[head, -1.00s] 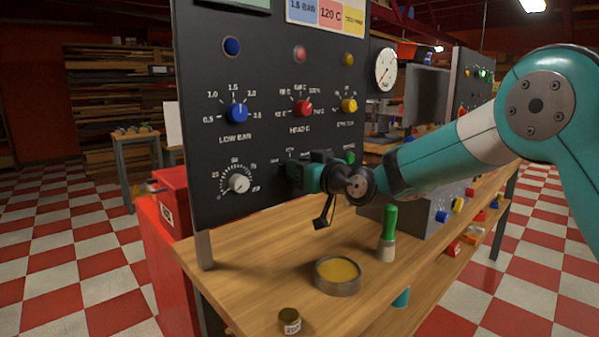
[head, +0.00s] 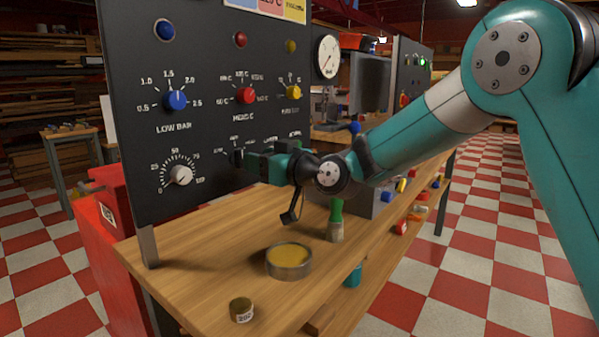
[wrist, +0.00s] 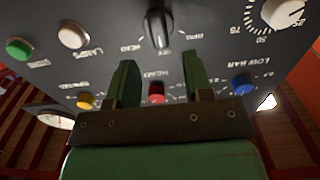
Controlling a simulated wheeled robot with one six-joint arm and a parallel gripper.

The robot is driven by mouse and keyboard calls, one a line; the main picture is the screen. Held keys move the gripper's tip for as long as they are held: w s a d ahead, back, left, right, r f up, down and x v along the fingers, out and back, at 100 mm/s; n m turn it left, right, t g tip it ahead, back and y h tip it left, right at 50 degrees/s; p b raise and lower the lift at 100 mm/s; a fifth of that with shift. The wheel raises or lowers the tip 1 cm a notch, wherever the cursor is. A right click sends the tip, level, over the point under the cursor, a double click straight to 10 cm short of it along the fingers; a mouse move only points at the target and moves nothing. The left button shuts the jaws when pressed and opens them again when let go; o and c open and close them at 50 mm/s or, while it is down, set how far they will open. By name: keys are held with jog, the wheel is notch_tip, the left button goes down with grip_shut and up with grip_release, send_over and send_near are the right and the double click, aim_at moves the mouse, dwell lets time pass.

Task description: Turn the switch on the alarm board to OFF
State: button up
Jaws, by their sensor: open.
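The dark alarm board (head: 130,120) stands upright at the back of the wooden bench. Its black switch knob (wrist: 158,28) shows in the wrist view near the top centre, inside a ring of upside-down labels that I cannot read fully. My gripper (wrist: 160,62) is open and empty; its two green fingers point at the board, one on each side of the knob's line, and the knob lies beyond their tips. In the head view my gripper (head: 252,160) is close to the board's lower middle and partly covers the switch area.
Red (head: 246,95), blue (head: 176,99) and yellow (head: 293,92) knobs sit above the gripper, and a white dial knob (head: 180,174) to its left. On the bench below stand a round tin (head: 289,261), a small jar (head: 241,309) and a green-topped brush (head: 336,220).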

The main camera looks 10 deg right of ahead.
jog(key=b+v, duration=0.2)
jog(key=v, duration=1)
jog(key=shift+s, duration=0.25)
jog(key=s+a+f+n+g, duration=0.1)
jog(key=s+a+f+g, duration=0.3)
jog(key=s, duration=0.4)
jog(key=s+d+f+m+g+h, duration=0.1)
jog(key=s+d+f+g+h, duration=0.15)
jog(key=s, duration=0.45)
jog(key=s+d+f+m+g+h, duration=0.1)
jog(key=s+d+f+g+h, duration=0.2)
jog(key=s, duration=0.5)
jog(key=s+d+f+g+h, duration=0.1)
jog(key=s+f+g+h, duration=0.2)
jog(key=s, duration=0.4)
notch_tip(320, 180, up, 23)
jog(key=p, duration=2.2)
jog(key=shift+w+r+g+y+p, duration=0.25)
jog(key=shift+w+g+y+p, duration=0.1)
jog(key=shift+g, duration=0.1)
